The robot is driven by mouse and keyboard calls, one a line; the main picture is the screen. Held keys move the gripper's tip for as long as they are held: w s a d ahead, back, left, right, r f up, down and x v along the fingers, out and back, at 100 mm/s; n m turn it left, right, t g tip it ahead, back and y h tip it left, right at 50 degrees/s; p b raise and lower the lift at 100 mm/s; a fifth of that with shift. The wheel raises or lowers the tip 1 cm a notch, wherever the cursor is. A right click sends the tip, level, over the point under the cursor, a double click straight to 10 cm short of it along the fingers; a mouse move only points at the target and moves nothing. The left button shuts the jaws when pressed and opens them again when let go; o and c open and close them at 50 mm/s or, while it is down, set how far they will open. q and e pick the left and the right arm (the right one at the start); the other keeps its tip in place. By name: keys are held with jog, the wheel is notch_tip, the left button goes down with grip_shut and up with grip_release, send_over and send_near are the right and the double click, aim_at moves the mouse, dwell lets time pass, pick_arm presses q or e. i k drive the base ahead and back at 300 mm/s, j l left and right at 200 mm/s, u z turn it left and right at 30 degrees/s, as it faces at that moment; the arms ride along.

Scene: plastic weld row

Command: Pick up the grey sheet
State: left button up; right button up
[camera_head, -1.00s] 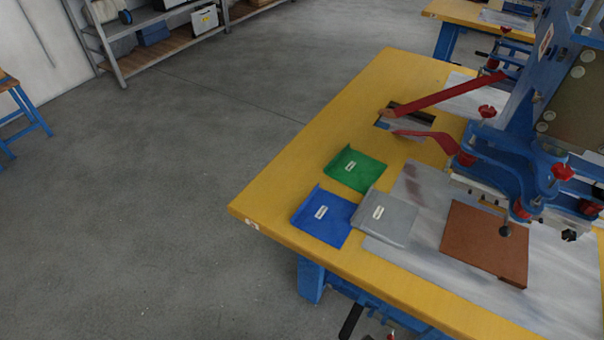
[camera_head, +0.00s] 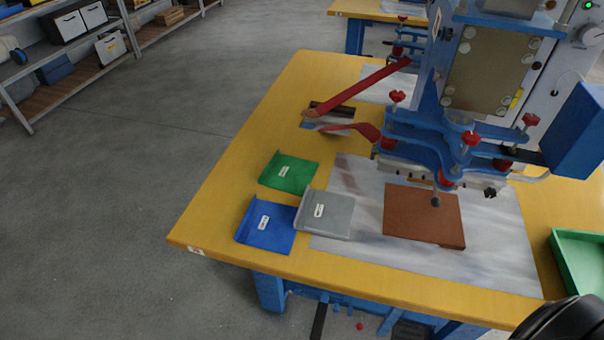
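The grey sheet (camera_head: 326,220) lies on the yellow table, partly over the left edge of the pale metal plate. It has a small white label and a raised lip on its left side. The blue sheet (camera_head: 266,230) lies just left of it, and the green sheet (camera_head: 288,172) lies behind these two. No gripper fingers show. A dark rounded part, probably of my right arm, shows at the bottom right corner.
The yellow table (camera_head: 225,200) carries a blue welding machine (camera_head: 440,140) with red levers and knobs. A brown block (camera_head: 424,214) lies on the pale plate (camera_head: 500,250). A green tray (camera_head: 585,262) is at the right. Grey floor is clear at the left.

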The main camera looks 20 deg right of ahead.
aim_at(325, 213)
jog(key=i+j+z, duration=0.3)
jog(key=z, duration=0.2)
jog(key=i+j+z, duration=0.25)
jog(key=z, duration=0.25)
jog(key=i+j+z, duration=0.1)
jog(key=j+z, duration=1.35)
jog(key=j, duration=0.15)
jog(key=k+j+z, duration=0.1)
jog(key=j+z, duration=0.4)
jog(key=k+j+z, duration=0.2)
jog(key=j+z, duration=0.25)
